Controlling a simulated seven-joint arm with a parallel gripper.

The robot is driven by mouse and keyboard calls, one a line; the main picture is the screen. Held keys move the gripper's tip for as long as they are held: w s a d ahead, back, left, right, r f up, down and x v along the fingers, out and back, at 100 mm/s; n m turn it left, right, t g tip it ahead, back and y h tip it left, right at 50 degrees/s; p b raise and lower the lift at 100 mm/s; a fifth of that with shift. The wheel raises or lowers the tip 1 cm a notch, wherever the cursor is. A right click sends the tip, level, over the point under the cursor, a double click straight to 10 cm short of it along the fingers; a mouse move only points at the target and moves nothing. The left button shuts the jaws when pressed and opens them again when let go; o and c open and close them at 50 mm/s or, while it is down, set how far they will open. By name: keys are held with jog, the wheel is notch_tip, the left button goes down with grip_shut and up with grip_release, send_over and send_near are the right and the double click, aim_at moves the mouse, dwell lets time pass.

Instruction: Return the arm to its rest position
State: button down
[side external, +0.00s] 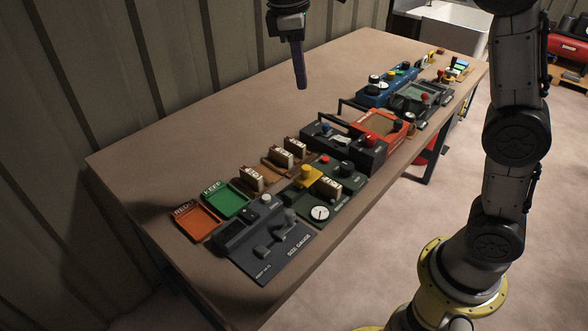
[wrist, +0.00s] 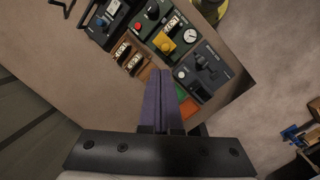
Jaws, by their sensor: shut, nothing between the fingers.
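My gripper (side external: 301,84) hangs above the back part of the brown workbench (side external: 200,130) in the side view, its purple fingers pointing down. It is clear of the tabletop and of every object. In the wrist view the two purple fingers of my gripper (wrist: 162,72) lie together with nothing between them. My arm's links and yellow base stand at the right of the side view.
The bench holds an orange tray (side external: 194,222), a green tray (side external: 226,201), a dark gauge unit (side external: 262,240), a red-orange box (side external: 380,128) and a blue box (side external: 386,88). The back left of the bench is bare. A corrugated wall (side external: 180,60) stands behind.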

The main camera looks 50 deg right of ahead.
jog(key=s+d+r+m+t+y, duration=0.1)
jog(key=s+d+r+t, duration=0.1)
jog(key=s, duration=0.5)
jog(key=s+d+r+m+t, duration=0.1)
jog(key=s+m, duration=0.1)
jog(key=s, duration=0.5)
jog(key=s+f+m+t+y, duration=0.1)
jog(key=s+f+m+t, duration=0.2)
jog(key=s+f, duration=0.6)
jog(key=shift+s+f+m, duration=0.2)
jog(key=shift+f+m, duration=0.5)
jog(key=shift+m, duration=0.1)
